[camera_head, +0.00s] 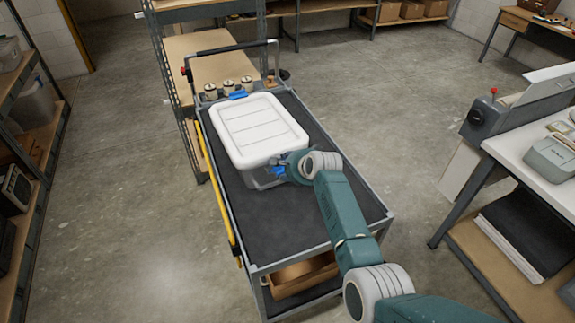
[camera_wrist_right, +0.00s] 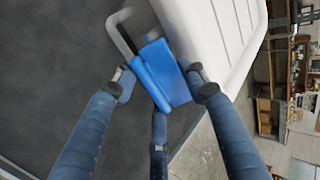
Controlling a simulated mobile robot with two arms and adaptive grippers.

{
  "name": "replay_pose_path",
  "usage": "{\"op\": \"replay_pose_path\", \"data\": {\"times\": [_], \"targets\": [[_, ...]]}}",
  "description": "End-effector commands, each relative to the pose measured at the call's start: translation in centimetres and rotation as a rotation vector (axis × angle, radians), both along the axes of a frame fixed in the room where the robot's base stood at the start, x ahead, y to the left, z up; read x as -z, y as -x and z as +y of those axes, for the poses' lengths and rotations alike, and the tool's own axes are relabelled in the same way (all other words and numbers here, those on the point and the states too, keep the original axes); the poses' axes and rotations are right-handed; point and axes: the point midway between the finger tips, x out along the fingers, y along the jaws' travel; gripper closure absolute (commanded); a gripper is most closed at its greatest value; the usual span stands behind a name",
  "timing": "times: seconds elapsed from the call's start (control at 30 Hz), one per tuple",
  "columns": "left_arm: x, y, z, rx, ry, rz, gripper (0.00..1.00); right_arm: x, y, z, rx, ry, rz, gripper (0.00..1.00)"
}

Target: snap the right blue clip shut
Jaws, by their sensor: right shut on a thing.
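A box with a white lid (camera_head: 258,128) stands on the dark top of a trolley. One blue clip (camera_head: 278,171) is at the box's near end, partly hidden by my right gripper (camera_head: 286,167). Another blue clip (camera_head: 238,95) is at the far end. In the right wrist view the near blue clip (camera_wrist_right: 163,78) lies between the fingers of my right gripper (camera_wrist_right: 159,84), which is closed on it, beside the white lid (camera_wrist_right: 215,35). Whether this clip is fully latched I cannot tell. My left gripper is not in view.
The trolley (camera_head: 330,243) has a push handle at the far end and an open box (camera_head: 300,275) on its lower shelf. Several small round pots (camera_head: 228,86) stand behind the lidded box. The near trolley top is clear.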

Motion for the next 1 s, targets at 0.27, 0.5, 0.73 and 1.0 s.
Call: {"op": "replay_pose_path", "data": {"times": [0.27,0.5,0.73,1.0], "targets": [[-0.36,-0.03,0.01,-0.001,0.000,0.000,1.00,0.58,0.30,-0.09,0.002,0.009,0.039,1.00],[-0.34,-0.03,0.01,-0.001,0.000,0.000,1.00,0.63,0.33,-0.09,0.003,0.008,0.040,1.00],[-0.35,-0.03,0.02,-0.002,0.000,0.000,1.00,0.36,0.16,-0.03,0.002,0.008,0.033,0.38],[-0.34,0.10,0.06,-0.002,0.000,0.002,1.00,-0.07,0.22,-0.05,0.001,0.008,0.028,0.38]]}}
